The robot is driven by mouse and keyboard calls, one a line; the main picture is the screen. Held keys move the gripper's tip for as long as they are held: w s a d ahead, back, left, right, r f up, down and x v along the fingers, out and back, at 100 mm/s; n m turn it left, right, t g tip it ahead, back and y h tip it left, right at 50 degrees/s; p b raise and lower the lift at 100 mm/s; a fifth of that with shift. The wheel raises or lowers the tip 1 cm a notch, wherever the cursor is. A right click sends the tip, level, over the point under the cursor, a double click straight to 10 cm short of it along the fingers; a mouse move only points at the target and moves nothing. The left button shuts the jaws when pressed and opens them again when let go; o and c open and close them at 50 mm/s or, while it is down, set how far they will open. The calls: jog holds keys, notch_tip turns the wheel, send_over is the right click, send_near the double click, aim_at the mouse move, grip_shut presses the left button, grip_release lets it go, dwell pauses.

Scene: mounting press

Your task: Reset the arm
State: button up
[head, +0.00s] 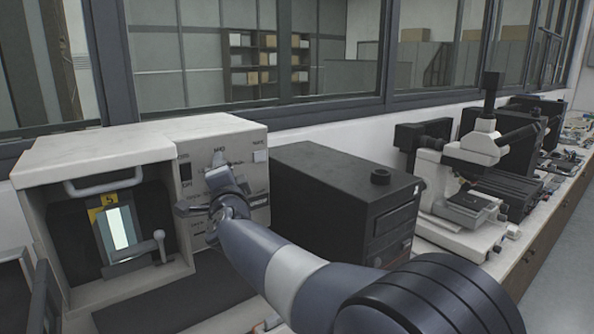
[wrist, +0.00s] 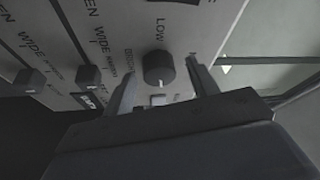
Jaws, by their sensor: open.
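My arm (head: 290,280) reaches from the lower right to the control panel of the press (head: 120,140) in the head view. In the wrist view my gripper (wrist: 162,72) is open, with one finger on each side of a round dark knob (wrist: 158,68). A gap shows between the knob and each finger. A small light button (wrist: 158,99) sits just below the knob. I cannot tell how far the fingertips are from the panel.
A black box-shaped unit (head: 330,185) stands right beside the press, close behind my arm. A microscope (head: 470,165) stands further right on the bench. Two dark slider knobs (wrist: 88,77) are left of my fingers. The press's chamber (head: 165,205) has a lever.

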jog(key=n+y, duration=0.2)
jog(key=n, duration=0.4)
jog(key=d+n+y+p, duration=0.1)
jog(key=n+y, duration=0.2)
jog(key=n, duration=0.3)
jog(key=f+n+y+p, duration=0.1)
jog(key=n+y, duration=0.2)
jog(key=n, duration=0.3)
jog(key=shift+s+d+f+g, duration=0.1)
jog(key=shift+s+d+g, duration=0.15)
jog(key=shift+s+g, duration=0.05)
jog(key=shift+d, duration=0.1)
